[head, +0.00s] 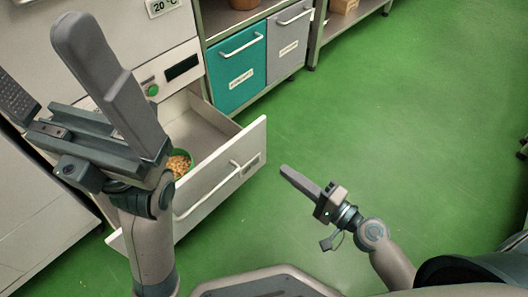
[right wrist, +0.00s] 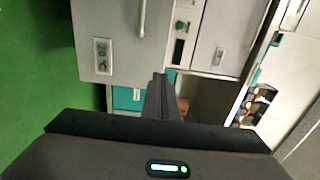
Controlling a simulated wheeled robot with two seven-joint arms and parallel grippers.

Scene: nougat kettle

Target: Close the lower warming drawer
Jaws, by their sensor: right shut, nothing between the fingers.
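The lower warming drawer (head: 258,143) is pulled well out of the white cabinet in the head view. Its white front has a bar handle (head: 208,192), and a green bowl (head: 180,163) of nut-like pieces is inside. My left gripper (head: 40,62) is large in the foreground, fingers spread and empty, hiding the drawer's left part. My right gripper (head: 287,171) is shut and empty, to the right of the drawer front, with a gap of green floor between them in the picture. Its closed fingers (right wrist: 160,95) also show in the right wrist view, pointing toward cabinet fronts.
A green button (head: 153,90) and dark display (head: 182,67) are above the drawer. A teal bin (head: 236,70) and grey bin (head: 288,42) stand under a counter beside it. The green floor (head: 400,110) to the right is clear.

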